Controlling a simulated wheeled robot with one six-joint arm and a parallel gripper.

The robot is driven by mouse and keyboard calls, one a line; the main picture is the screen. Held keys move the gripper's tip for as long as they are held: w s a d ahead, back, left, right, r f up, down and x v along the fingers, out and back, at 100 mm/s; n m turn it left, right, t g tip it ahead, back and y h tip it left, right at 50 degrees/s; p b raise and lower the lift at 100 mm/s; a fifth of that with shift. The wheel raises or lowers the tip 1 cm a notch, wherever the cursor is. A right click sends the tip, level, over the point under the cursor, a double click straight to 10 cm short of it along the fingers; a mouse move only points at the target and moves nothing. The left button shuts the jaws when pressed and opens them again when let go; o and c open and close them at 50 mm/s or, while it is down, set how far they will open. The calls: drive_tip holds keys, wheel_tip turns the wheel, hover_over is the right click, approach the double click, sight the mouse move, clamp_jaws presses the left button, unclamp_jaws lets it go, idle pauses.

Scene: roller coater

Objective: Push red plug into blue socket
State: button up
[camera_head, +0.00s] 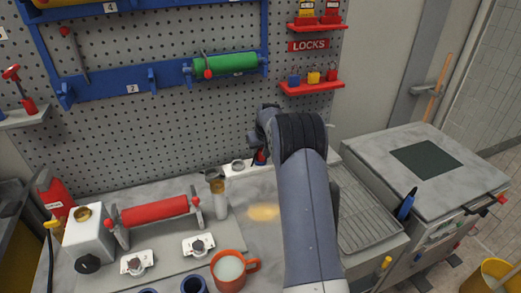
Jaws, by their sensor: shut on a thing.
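My gripper (262,147) is at the back of the bench, just left of my dark, ribbed arm joint, and only partly visible. It is shut on a small red piece (261,157), which looks like the red plug. The fingers and the plug are small and partly hidden by my arm. The plug is low, close to the pegboard wall, beside a white panel (237,168) with a round grey fitting. I cannot clearly make out the blue socket. Whether the plug touches a socket cannot be told.
A red roller (155,210) on a stand, a metal cylinder (219,200) and an orange mug (231,268) stand left of my arm. A grey cabinet (450,185) is at right. Red lock shelves (312,87) and a blue rack (115,88) hang above.

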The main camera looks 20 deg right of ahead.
drive_tip(key=shift+f, duration=0.25)
drive_tip(key=o, duration=1)
drive_tip(key=shift+r, duration=0.1)
drive_tip(key=shift+r, duration=0.5)
drive_tip(key=b+v, duration=0.2)
drive_tip(key=v, duration=0.9)
drive_tip(key=shift+s+r, duration=0.15)
drive_tip(key=shift+s, duration=0.1)
